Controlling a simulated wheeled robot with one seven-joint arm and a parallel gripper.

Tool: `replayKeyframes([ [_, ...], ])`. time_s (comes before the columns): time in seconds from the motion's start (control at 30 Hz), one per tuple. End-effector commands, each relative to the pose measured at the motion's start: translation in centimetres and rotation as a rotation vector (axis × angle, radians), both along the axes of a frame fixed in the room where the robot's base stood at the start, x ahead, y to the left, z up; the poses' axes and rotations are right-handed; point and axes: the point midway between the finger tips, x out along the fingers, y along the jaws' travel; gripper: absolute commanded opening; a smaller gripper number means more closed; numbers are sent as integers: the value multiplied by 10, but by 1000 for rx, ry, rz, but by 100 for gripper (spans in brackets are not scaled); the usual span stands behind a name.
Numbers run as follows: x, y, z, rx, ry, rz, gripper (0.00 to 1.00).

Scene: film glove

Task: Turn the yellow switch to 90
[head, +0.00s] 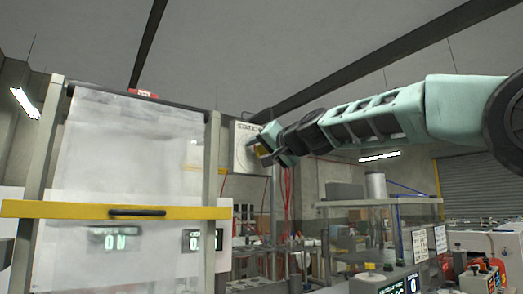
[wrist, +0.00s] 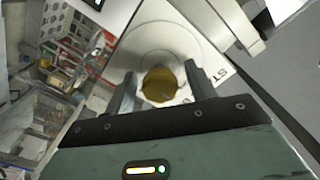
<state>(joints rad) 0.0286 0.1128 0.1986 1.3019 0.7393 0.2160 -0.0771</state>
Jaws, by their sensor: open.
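The yellow switch (wrist: 160,84) is a round knob on a white panel (wrist: 205,28) with dark lettering, seen tilted in the wrist view. My gripper (wrist: 162,88) is open, with one finger on each side of the knob. I cannot tell whether the fingers touch it. In the head view my gripper (head: 266,152) is at the end of my outstretched arm, in front of the white panel (head: 243,150). A small yellow patch, likely the switch (head: 261,151), shows by the fingers, mostly hidden. The knob's angle cannot be read.
A tall clear-fronted frame with a yellow crossbar (head: 60,209) stands left of the panel. Its displays include one reading "ON" (head: 115,240). A glass enclosure (head: 385,210) and a bench with coloured controls (head: 480,270) are at right.

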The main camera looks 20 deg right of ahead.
Motion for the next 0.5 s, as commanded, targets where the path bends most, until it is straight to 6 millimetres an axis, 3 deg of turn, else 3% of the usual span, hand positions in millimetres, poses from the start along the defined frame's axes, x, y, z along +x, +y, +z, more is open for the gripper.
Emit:
replayKeyframes([
  [0.1,0,0,0,0,0,0,53],
  [0.27,0,0,0,0,1,1,11],
  [0.5,0,0,0,9,4,1,11],
])
